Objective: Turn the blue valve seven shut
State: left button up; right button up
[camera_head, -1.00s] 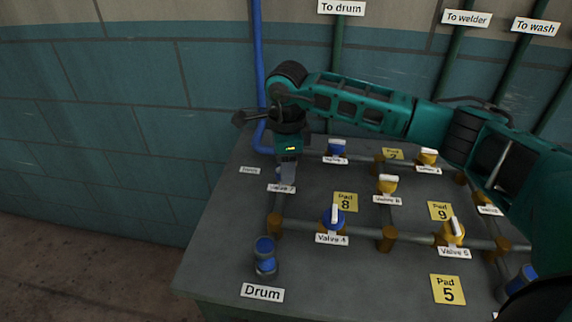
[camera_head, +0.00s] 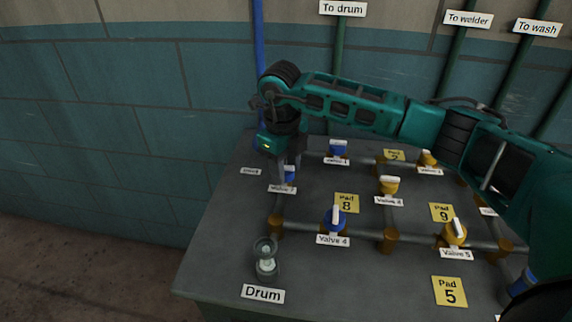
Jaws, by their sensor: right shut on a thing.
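The blue valve seven (camera_head: 290,176) sits on the left pipe run of the grey bench, behind its white label (camera_head: 282,189). My right gripper (camera_head: 288,172) reaches down from above and is shut on it. The fingers and wrist hide part of the valve, so its handle direction is hard to tell. My left gripper is not in view.
A small two-part vessel (camera_head: 267,263) with pale insides stands behind the "Drum" label (camera_head: 263,293). Blue valve four (camera_head: 335,219), another blue valve (camera_head: 338,149) and several yellow valves stand nearby. A blue pipe (camera_head: 259,60) runs up the wall.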

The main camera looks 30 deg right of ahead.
jog(key=shift+m, duration=0.5)
jog(key=o, duration=1.1)
jog(key=shift+c, duration=0.2)
jog(key=shift+r, duration=0.1)
notch_tip(320, 180, up, 13)
jog(key=shift+s+a, duration=0.15)
jog(key=shift+a, duration=0.3)
